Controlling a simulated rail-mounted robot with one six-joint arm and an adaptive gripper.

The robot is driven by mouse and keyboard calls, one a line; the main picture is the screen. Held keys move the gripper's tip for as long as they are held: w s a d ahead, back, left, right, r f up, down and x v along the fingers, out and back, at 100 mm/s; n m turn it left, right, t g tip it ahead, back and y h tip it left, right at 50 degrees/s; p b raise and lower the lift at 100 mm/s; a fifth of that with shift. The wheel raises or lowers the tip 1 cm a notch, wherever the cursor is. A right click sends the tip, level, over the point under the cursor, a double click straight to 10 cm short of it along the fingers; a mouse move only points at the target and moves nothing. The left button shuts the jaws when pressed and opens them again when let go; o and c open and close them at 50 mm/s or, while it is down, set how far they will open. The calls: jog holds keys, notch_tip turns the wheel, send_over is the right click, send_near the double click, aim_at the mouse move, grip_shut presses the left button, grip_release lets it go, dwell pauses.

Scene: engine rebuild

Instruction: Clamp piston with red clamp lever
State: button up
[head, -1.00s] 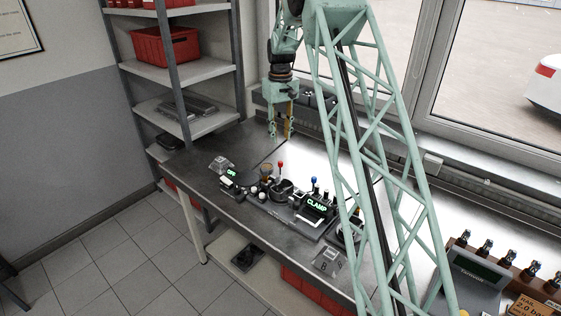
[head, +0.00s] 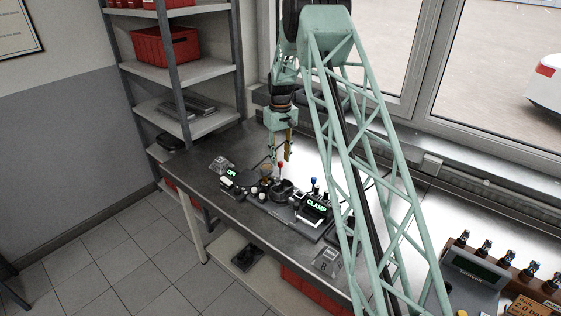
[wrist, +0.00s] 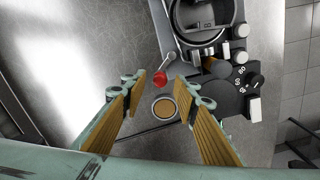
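The red clamp lever (head: 281,165) stands on the clamp fixture on the bench, and its red knob shows in the wrist view (wrist: 160,79) on a thin metal arm. My gripper (head: 279,161) points down above the lever. In the wrist view my gripper (wrist: 160,88) is open, with the red knob in line with the gap between its fingers and nothing held. The round clamp ring (wrist: 200,25) lies beyond the knob, and it shows in the head view (head: 283,188). I cannot clearly make out the piston in the ring.
A lit display reading CLAMP (head: 317,207) and a blue-knobbed lever (head: 314,182) stand right of the ring. A numbered dial unit (wrist: 240,85) and a round brown-topped cup (wrist: 165,107) sit close to the knob. The bench (wrist: 90,45) is bare to the left.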

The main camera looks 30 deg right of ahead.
jog(key=shift+f, duration=1)
jog(key=shift+c, duration=0.5)
jog(key=c, duration=0.8)
